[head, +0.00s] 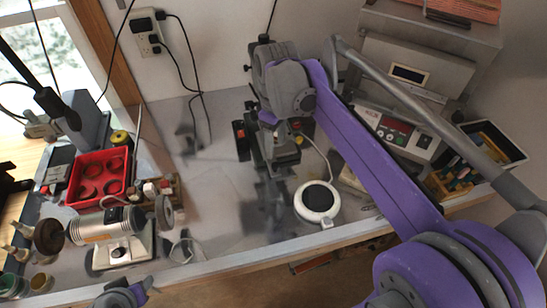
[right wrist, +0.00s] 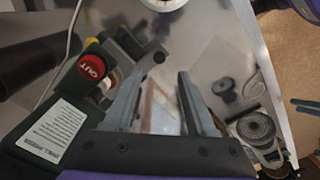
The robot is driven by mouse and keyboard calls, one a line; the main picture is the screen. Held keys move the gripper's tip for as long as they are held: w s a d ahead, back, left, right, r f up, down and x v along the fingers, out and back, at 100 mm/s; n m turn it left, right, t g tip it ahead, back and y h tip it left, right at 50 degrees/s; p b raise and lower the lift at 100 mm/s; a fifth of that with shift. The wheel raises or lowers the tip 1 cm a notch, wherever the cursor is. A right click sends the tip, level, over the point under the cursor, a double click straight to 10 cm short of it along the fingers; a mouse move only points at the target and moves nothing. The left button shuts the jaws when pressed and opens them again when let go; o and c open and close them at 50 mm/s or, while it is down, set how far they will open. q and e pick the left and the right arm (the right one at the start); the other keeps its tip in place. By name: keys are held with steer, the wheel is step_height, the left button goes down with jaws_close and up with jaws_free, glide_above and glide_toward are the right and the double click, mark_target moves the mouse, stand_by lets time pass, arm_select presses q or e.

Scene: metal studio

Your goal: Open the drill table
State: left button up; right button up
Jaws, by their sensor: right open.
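The drill (head: 268,150), a dark green and grey machine, stands near the middle of the bench. My right arm and wrist cover its upper part. In the right wrist view its green body with a white label (right wrist: 55,135) and a red button (right wrist: 92,66) are at the left. I cannot make out the drill table clearly. My right gripper (right wrist: 157,82) is open beside the green body, with nothing clearly held between its fingers. It also shows at the drill in the head view (head: 282,122). My left gripper (head: 125,293) is at the bottom left edge, away from the drill; its jaws are unclear.
A white round device (head: 317,201) stands on the bench in front of the drill. A red tray (head: 97,178) and a cylindrical machine (head: 105,224) are at the left. A control box (head: 400,131) is at the right. The bench's front edge (head: 250,256) is clear near the middle.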

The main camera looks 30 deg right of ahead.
mark_target(275, 164)
step_height(275, 164, down, 8)
steer(key=shift+r, duration=0.2)
steer(key=shift+w, duration=0.1)
jaws_close()
stand_by(1.3)
